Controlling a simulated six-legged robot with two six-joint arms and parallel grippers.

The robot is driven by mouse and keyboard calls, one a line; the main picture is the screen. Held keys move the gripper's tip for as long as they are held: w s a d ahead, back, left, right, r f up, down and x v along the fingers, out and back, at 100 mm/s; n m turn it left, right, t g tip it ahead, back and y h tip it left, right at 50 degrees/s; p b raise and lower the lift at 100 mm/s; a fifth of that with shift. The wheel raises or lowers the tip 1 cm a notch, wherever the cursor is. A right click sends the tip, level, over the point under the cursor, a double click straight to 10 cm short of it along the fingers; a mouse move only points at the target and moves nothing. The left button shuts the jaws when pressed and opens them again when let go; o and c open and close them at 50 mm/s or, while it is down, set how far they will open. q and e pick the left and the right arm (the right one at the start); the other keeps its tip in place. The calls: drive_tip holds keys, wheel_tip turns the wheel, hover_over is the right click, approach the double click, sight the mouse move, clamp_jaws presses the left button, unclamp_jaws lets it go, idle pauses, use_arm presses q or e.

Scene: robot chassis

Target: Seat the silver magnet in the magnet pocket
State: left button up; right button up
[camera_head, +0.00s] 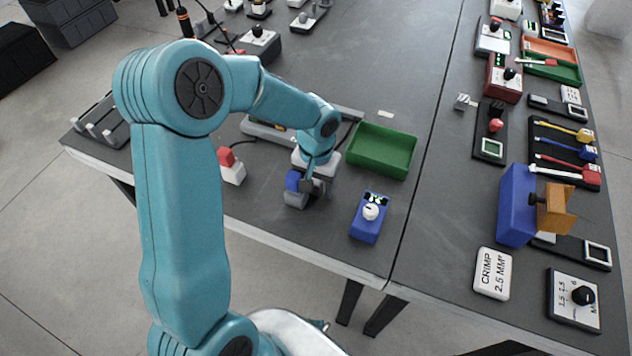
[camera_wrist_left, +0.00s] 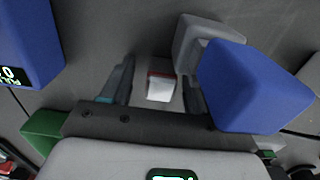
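My left gripper (camera_head: 309,187) points down at the grey table, right beside a blue block on a grey base. In the left wrist view its two fingers (camera_wrist_left: 160,90) stand apart. A small silver-white block with a red edge (camera_wrist_left: 160,86), apparently the magnet, lies between them with a gap visible at each side. I cannot tell its height; the arm hides it in the head view. The blue block (camera_head: 293,181) with its grey base (camera_head: 295,200) also shows right of the fingers in the left wrist view (camera_wrist_left: 250,88). I cannot make out the magnet pocket. My right gripper is not in view.
A blue box with a white knob (camera_head: 369,218) stands right of the gripper. A green tray (camera_head: 382,151) lies behind it. A red-topped white switch (camera_head: 231,166) stands to the left. The table's near edge runs close in front. More devices line the right table.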

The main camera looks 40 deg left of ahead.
use_arm(q)
drive_tip(key=shift+r, duration=0.15)
drive_tip(key=shift+r, duration=0.25)
wheel_tip(320, 180, up, 11)
drive_tip(key=p, duration=0.1)
wheel_tip(320, 180, up, 7)
drive_tip(key=b, duration=0.4)
hover_over(316, 180)
wheel_tip(316, 180, down, 16)
drive_tip(key=shift+f+b, duration=0.1)
drive_tip(key=shift+b, duration=1.15)
clamp_jaws()
